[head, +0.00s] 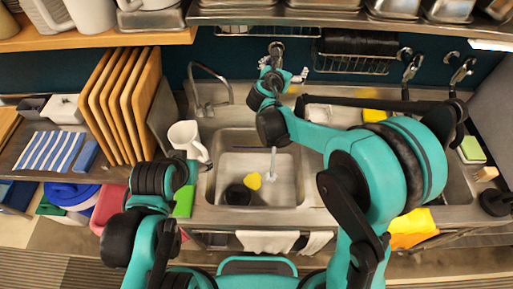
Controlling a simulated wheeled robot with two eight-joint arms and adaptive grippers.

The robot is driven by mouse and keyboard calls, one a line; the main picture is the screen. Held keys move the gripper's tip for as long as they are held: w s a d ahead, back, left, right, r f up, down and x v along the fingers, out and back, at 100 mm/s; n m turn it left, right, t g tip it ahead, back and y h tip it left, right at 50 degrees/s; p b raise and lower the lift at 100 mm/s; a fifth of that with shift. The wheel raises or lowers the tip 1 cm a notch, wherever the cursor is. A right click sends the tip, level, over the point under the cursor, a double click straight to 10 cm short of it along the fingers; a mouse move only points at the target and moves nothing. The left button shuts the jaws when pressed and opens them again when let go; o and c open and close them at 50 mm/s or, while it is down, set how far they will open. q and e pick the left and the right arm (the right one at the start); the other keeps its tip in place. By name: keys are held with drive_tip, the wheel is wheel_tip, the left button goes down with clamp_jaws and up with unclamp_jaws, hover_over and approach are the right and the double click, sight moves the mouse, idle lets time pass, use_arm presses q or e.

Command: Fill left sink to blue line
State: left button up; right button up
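The left sink (225,165) is a steel basin in the middle of the counter. A thin pale stream (273,160), which looks like water, shows over its right part. A dark round cup or bowl (237,194) and a yellow piece (253,180) are in the basin. My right gripper (281,69) is by the back wall, above and behind the sink, close to a metal fitting (276,47); contact is unclear. My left arm is left of the sink, and its fingers cannot be made out.
Wooden boards (125,100) stand upright on the left. My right arm crosses over the right side of the counter. A shelf (330,18) runs above the back wall.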

drive_tip(key=shift+s+d, duration=0.3)
drive_tip(key=shift+d, duration=0.55)
